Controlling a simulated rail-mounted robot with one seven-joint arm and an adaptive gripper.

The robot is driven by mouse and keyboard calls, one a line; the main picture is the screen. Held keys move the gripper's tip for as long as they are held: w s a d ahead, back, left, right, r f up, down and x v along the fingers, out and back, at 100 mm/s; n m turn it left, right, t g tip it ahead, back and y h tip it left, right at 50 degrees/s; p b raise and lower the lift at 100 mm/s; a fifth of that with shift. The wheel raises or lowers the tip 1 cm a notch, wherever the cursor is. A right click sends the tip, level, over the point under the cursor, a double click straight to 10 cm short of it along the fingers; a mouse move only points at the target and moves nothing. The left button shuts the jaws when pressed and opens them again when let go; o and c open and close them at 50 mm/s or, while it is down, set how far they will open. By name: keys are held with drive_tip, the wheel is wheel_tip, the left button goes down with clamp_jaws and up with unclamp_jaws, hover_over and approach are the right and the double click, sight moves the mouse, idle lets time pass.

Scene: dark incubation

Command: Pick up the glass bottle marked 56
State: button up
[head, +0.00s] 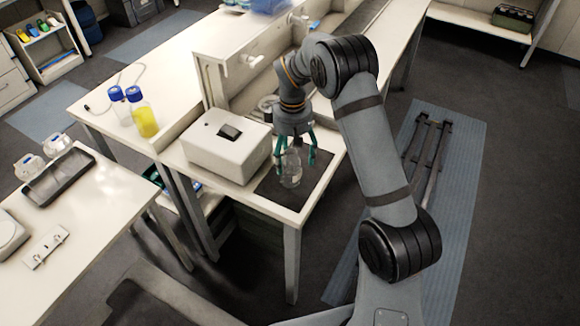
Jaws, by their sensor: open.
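A clear glass bottle (291,170) stands on a dark mat (303,192) near the front corner of the bench. My gripper (294,160) is above it and points down. Its green fingers are open, one on each side of the bottle. I cannot tell whether the fingers touch the glass. Any number on the bottle is too small to read. The upper part of the bottle is partly hidden by my gripper.
A white box-shaped device (222,147) stands just left of the bottle. Two blue-capped bottles, one with yellow liquid (145,121), stand farther left. A raised shelf (225,70) runs behind. Another white table (90,215) is at left.

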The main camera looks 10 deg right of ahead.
drive_tip(key=f, duration=0.1)
drive_tip(key=f+p, duration=0.1)
drive_tip(key=f, duration=0.2)
drive_tip(key=shift+w+a, duration=0.1)
drive_tip(key=shift+w, duration=0.2)
drive_tip(key=shift+c, duration=0.8)
drive_tip(key=c, duration=1.3)
